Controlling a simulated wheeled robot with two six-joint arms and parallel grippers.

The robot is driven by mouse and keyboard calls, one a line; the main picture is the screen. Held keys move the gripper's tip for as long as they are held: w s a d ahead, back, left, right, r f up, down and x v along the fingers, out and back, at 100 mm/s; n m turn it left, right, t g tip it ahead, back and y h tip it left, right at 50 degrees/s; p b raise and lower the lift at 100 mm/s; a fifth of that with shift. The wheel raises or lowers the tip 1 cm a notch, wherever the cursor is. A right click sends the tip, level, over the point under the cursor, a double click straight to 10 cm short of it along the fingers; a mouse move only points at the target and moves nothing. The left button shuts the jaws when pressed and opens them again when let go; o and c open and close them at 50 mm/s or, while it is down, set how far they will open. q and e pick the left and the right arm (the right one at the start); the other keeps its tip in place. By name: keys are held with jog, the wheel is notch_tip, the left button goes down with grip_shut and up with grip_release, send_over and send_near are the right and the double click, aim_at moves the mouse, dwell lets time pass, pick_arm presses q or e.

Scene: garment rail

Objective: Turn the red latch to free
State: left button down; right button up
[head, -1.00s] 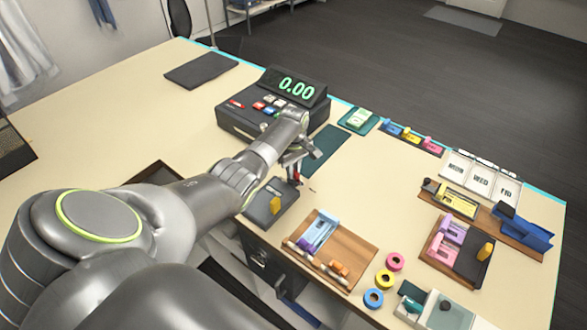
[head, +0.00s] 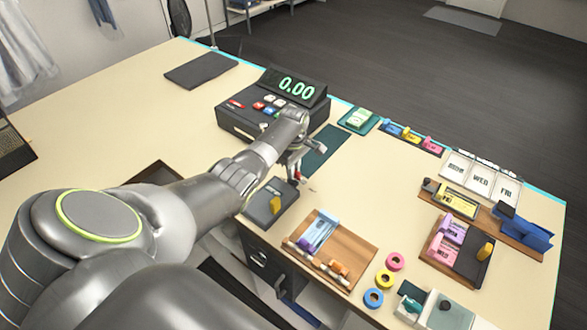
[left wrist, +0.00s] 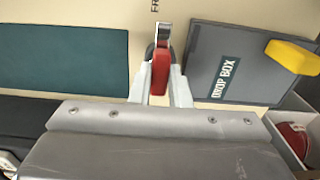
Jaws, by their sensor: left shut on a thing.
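The red latch (left wrist: 160,76) stands upright in the middle of the left wrist view, a red lever with a grey metal end above it in the picture. My left gripper (left wrist: 161,88) is shut on it, with one pale finger on each side. In the head view my left gripper (head: 296,166) is between the cash register and the drop box, and a bit of red shows at its tips. The latch's base is mostly hidden there. Partial lettering "FR" shows on the tabletop beyond the latch in the wrist view. My right gripper is not in view.
The grey drop box (left wrist: 225,80) with a yellow piece is close on the right in the wrist view. A dark teal mat (left wrist: 65,60) lies left. In the head view the cash register (head: 240,118) stands behind, and a wooden tray (head: 350,250) lies to the right.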

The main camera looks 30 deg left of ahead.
pick_arm(q)
jog(key=c, duration=1.4)
grip_release()
jog(key=shift+r, duration=0.1)
jog(key=shift+o, duration=0.2)
notch_tip(320, 180, up, 18)
jog(key=b, duration=0.1)
jog(key=shift+f, duration=0.25)
jog(key=shift+f, duration=0.1)
